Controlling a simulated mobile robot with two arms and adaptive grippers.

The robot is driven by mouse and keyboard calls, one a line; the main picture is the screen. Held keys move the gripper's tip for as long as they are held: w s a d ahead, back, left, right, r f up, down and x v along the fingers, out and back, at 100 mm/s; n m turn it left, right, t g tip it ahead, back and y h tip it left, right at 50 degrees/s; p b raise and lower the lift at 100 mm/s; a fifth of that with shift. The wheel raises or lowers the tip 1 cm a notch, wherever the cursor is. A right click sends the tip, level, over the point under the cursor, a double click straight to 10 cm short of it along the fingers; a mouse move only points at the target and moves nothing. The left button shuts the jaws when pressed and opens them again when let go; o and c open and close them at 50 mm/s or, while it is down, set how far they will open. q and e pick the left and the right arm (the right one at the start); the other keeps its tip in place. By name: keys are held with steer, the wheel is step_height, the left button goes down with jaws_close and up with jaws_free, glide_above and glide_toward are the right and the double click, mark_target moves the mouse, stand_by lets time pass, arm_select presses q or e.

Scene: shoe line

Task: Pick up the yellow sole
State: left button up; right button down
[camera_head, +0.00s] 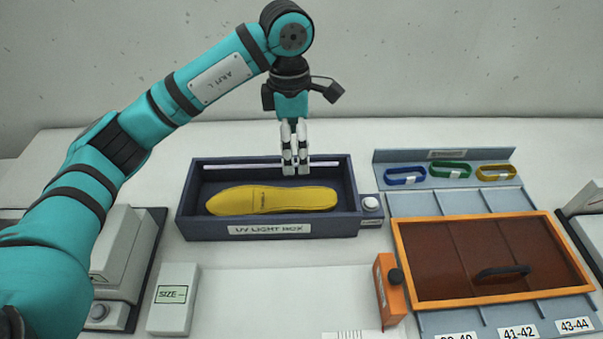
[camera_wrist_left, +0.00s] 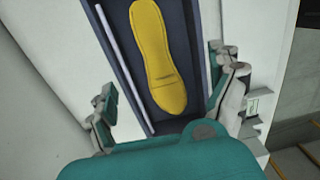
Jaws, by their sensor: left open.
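The yellow sole (camera_head: 272,200) lies flat inside the dark blue UV light box (camera_head: 205,228), its long side running left to right. In the left wrist view the sole (camera_wrist_left: 154,55) shows lengthwise between my fingers, inside the box (camera_wrist_left: 118,60). My left gripper (camera_head: 294,170) points down above the box, over the right half of the sole and towards the box's back side. It is open and empty; its two fingers stand wide apart in the left wrist view (camera_wrist_left: 168,95). My right gripper is not in view.
An orange-framed bin with a dark cover (camera_head: 450,222) stands right of the box, with coloured bands (camera_head: 450,171) behind it. An orange device (camera_head: 390,290) stands front right, a white SIZE box (camera_head: 173,300) front left. The table's front middle is mostly clear.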

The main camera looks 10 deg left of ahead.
arm_select(q)
steer(key=w, duration=0.1)
steer(key=p, duration=0.3)
glide_above(292, 198)
steer(key=shift+y, duration=0.3)
step_height(292, 198, down, 11)
steer(key=shift+w+d+f, duration=0.1)
steer(key=shift+f, duration=0.35)
step_height(292, 198, down, 5)
steer(key=shift+r+p, duration=0.15)
steer(key=shift+p, duration=0.75)
steer(key=shift+c, duration=1)
steer(key=c, duration=1.3)
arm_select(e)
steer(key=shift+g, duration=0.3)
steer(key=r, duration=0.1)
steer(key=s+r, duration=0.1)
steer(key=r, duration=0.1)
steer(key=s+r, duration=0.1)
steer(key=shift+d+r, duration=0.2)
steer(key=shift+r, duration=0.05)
